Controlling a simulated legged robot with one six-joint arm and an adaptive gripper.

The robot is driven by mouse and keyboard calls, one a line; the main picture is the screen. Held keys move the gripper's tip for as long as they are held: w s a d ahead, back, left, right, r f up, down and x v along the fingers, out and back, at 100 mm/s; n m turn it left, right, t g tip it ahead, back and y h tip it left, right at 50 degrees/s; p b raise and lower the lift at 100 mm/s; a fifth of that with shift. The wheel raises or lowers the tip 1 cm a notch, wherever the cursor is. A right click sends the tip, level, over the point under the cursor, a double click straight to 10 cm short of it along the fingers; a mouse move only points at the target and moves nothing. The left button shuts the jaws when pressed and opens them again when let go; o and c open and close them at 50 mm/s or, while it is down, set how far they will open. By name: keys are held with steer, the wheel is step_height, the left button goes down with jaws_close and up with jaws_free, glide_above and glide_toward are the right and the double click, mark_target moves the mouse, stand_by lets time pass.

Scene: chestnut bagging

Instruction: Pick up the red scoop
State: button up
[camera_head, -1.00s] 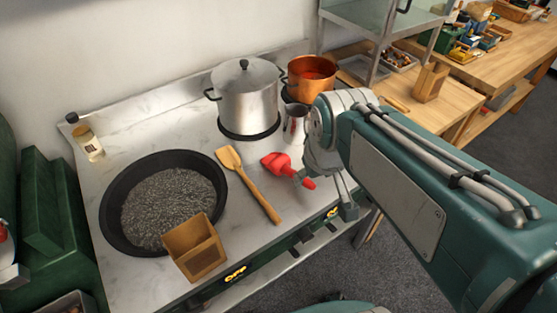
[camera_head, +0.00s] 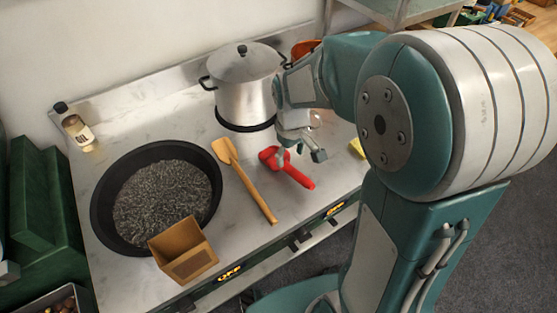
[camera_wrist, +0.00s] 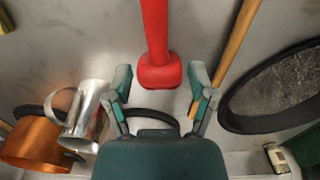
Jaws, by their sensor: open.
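The red scoop (camera_head: 298,177) lies on the metal worktop, its handle pointing toward the front edge. My gripper (camera_head: 301,157) hangs just over the scoop's head end and partly covers it. In the wrist view the scoop (camera_wrist: 155,35) runs down from the top edge, with its wide end between the fingertips of my open gripper (camera_wrist: 161,80). Bare space shows on both sides of the scoop, and the fingers are not closed on it. I cannot tell the exact height of the fingertips above the worktop.
A wooden spatula (camera_head: 246,182) lies left of the scoop, beside a black pan (camera_head: 100,205) of dark grains. A wooden box (camera_head: 184,249) stands at the front. A steel pot (camera_head: 243,88) is behind my gripper. A metal jug (camera_wrist: 88,110) and copper pot (camera_wrist: 38,145) show in the wrist view.

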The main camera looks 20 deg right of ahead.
mark_target(291, 168)
steer(key=f, duration=0.6)
steer(key=shift+d+f, duration=0.1)
steer(key=shift+d, duration=0.15)
jaws_close()
